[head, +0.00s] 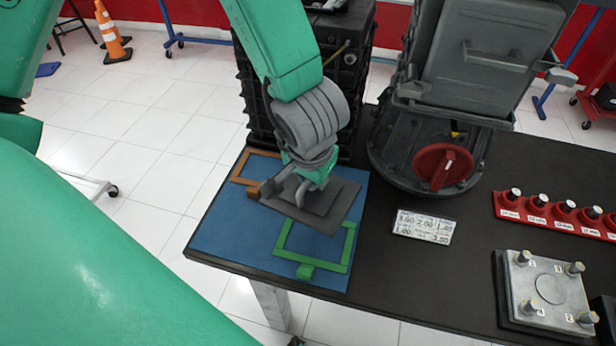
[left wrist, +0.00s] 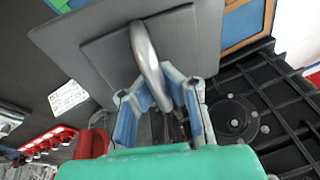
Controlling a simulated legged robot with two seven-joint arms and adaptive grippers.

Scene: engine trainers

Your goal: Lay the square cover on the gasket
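The square cover (head: 338,200) is a dark grey plate with a raised middle and a curved metal handle. My left gripper (head: 312,180) is over it, with its fingers around the handle; the left wrist view shows the handle (left wrist: 150,62) running between the blue finger pads (left wrist: 165,118). The cover (left wrist: 105,60) appears tilted above the blue mat. A green square frame (head: 282,236), which looks like a gasket, lies on the mat, its far side partly behind the cover. A similar orange-brown frame (head: 240,168) is behind it, partly hidden. I cannot tell which the task means. My right gripper is not in view.
The blue mat (head: 225,228) lies on the dark table's left end. A black crate-like block (head: 255,105) and a grey machine with a red knob (head: 442,166) stand behind. A label card (head: 425,226), red holders (head: 550,212) and a bolted metal plate (head: 545,288) are right.

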